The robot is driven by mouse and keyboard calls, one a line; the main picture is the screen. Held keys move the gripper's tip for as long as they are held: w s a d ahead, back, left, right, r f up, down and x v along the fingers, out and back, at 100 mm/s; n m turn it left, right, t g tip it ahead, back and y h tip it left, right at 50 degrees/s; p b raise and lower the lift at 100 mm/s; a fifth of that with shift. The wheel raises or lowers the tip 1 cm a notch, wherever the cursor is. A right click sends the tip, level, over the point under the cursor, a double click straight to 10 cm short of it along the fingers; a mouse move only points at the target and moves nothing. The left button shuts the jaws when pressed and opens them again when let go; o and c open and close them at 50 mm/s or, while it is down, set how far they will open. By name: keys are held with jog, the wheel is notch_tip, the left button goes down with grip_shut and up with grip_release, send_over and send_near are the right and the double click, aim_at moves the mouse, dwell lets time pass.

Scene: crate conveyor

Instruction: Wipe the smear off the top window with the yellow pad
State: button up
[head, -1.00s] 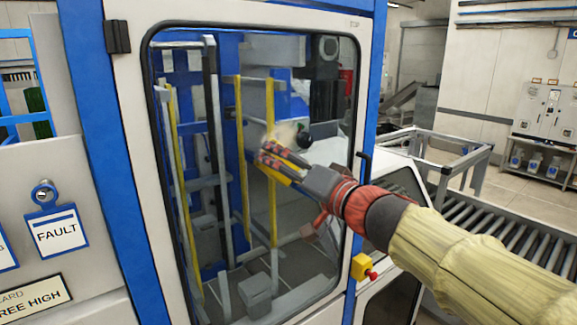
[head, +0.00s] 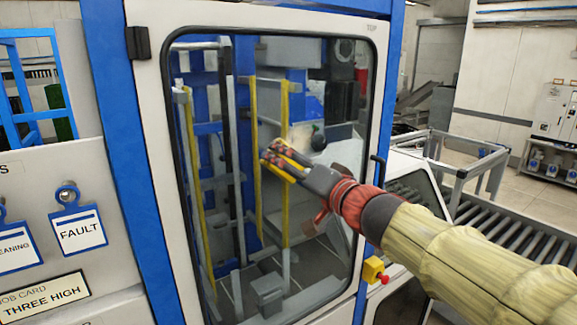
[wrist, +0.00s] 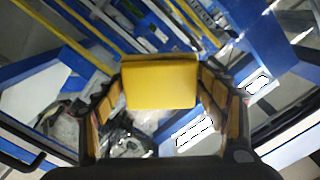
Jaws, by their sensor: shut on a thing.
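The top window (head: 225,260) is a tall glass pane in a white door frame, with a small TOP mark at its upper right corner. A pale beige smear (head: 300,134) shows on the glass, just above and right of my fingertips in the head view. My gripper (head: 268,158) is in front of the pane, shut on the yellow pad (wrist: 160,84). The pad sits squarely between both fingers in the wrist view. In the head view the fingers largely hide it. I cannot tell whether it touches the glass.
A dark door handle (head: 378,168) stands on the right of the frame, above a yellow box with a red button (head: 374,271). A FAULT tag (head: 79,230) hangs at left. A roller conveyor (head: 500,222) runs at right. Yellow and grey bars show behind the glass.

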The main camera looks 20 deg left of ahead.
aim_at(312, 150)
jog(key=shift+b+x, duration=0.8)
jog(key=shift+x, duration=0.4)
jog(key=shift+w+d+b, duration=0.7)
jog(key=shift+w+d, duration=0.6)
jog(key=shift+w, duration=0.1)
jog(key=shift+w+d+f+b, duration=0.1)
jog(key=shift+w+d+b, duration=0.3)
jog(key=shift+w+d, duration=0.25)
jog(key=shift+w+d+b, duration=0.5)
jog(key=shift+w+d, duration=0.3)
jog(key=shift+w, duration=0.3)
jog(key=shift+w+d+b, duration=0.5)
jog(key=shift+w+d, duration=0.3)
jog(key=shift+w, duration=0.25)
jog(key=shift+b, duration=0.6)
